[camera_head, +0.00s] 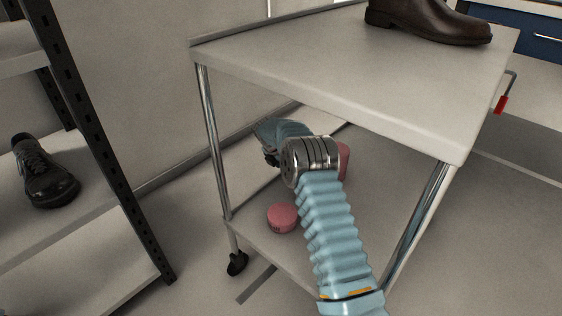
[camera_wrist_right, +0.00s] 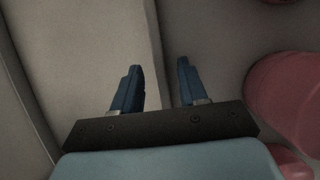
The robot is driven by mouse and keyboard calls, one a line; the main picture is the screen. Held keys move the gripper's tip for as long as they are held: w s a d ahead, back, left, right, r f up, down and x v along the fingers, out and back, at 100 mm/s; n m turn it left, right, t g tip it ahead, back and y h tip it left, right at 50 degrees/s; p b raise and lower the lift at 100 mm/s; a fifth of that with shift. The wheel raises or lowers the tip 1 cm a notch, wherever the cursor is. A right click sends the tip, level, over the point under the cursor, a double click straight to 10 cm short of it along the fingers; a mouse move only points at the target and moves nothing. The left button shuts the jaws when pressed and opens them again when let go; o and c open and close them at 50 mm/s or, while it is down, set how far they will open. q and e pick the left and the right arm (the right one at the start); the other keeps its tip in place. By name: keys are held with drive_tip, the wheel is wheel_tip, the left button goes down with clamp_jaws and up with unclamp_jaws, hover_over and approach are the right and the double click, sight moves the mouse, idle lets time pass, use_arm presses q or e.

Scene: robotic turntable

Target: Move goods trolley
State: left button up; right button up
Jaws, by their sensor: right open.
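The goods trolley (camera_head: 330,60) has a pale top, metal legs and a lower shelf (camera_head: 255,240). A dark caster (camera_head: 237,263) shows under its near left leg. My right arm reaches in below the trolley's top, over the lower shelf. The hand is small and partly turned away in the head view. In the right wrist view my right gripper (camera_wrist_right: 160,66) is open, its two blue fingers apart with nothing gripped between them. Pale surfaces lie beyond the fingers; I cannot tell which parts they are. My left gripper is not in view.
A brown shoe (camera_head: 428,20) stands on the trolley's top. Pink round objects, one of them a disc (camera_head: 282,217), sit on the lower shelf; a large pink one (camera_wrist_right: 290,105) is close right of the fingers. A rack with a black shoe (camera_head: 45,175) stands left.

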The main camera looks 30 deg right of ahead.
drive_tip(key=shift+d+f, duration=0.1)
drive_tip(key=shift+f, duration=0.05)
clamp_jaws()
idle(1.4)
